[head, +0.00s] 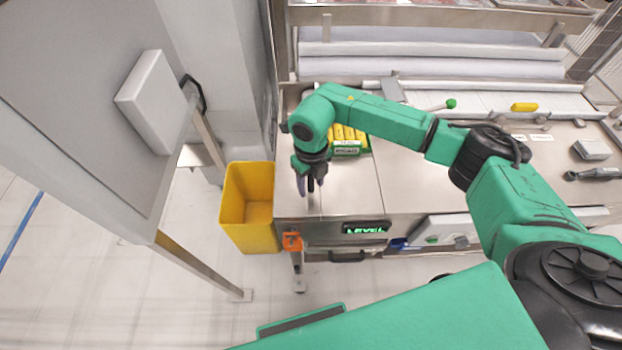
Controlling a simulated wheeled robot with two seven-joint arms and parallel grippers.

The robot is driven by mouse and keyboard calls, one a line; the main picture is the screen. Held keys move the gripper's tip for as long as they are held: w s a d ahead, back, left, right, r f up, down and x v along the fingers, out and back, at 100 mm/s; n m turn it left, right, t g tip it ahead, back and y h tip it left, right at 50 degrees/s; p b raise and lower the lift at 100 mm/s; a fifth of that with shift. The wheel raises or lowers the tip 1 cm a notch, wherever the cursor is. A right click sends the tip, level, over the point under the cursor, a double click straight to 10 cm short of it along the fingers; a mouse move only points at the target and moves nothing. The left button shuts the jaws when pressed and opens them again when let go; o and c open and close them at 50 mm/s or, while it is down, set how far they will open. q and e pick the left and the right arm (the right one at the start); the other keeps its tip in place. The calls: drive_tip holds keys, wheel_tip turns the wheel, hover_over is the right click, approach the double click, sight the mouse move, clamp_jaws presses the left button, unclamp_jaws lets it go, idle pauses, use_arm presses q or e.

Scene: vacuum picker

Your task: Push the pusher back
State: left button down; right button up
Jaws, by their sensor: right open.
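My right gripper (310,186) hangs pointing down over the left front part of the steel worktop (350,190). Its dark fingers are apart and hold nothing. Behind and to the right of it, a green box (346,151) holds several yellow packs (347,133); my arm partly covers this group. A thin rod with a green knob (451,103) lies at the back of the worktop, right of my forearm. I cannot tell for sure which part is the pusher; my arm may hide some of it. My left gripper is out of the picture.
A yellow bin (248,205) stands on the floor left of the worktop. A lit green display (366,227) and an orange part (292,241) are at the front edge. A yellow object (524,107) lies at the back right. A grey cabinet (90,90) stands on the left.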

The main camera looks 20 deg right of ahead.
drive_tip(key=shift+f, duration=0.1)
clamp_jaws()
drive_tip(key=shift+w, duration=0.1)
idle(1.2)
